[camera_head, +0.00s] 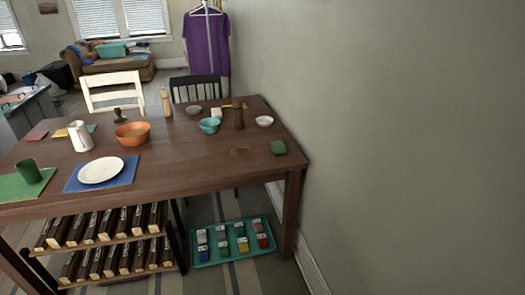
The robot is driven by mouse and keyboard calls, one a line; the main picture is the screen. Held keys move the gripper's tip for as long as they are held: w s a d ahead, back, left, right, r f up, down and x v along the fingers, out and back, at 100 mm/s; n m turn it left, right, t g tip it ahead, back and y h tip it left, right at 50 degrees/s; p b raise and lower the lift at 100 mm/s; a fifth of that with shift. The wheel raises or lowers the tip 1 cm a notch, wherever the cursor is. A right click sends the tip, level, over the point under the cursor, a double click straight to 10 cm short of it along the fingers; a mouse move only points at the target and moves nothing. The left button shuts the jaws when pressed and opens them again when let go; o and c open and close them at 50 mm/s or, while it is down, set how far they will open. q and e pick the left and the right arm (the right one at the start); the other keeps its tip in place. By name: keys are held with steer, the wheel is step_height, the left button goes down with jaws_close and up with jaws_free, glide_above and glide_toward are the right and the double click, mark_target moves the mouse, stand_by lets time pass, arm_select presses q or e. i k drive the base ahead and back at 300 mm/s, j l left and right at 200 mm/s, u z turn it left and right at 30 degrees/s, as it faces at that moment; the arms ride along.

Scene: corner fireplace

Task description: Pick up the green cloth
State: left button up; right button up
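A small folded green cloth (278,148) lies flat on the dark wooden table (200,165), close to the table's right edge near the wall. Nothing covers it. Neither of my grippers shows in the head view.
A faint round object or mark (239,151) is left of the cloth. A grey bowl (264,121), a brown mill (238,114) and a teal bowl (209,125) stand farther back. A white plate (101,170) on a blue mat and a green cup (29,171) are at left. A teal tray (262,225) lies below.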

mark_target(278, 147)
steer(key=i+j+z, duration=0.15)
steer(key=i, duration=0.4)
steer(key=i+j+z, duration=0.1)
steer(key=i, duration=0.45)
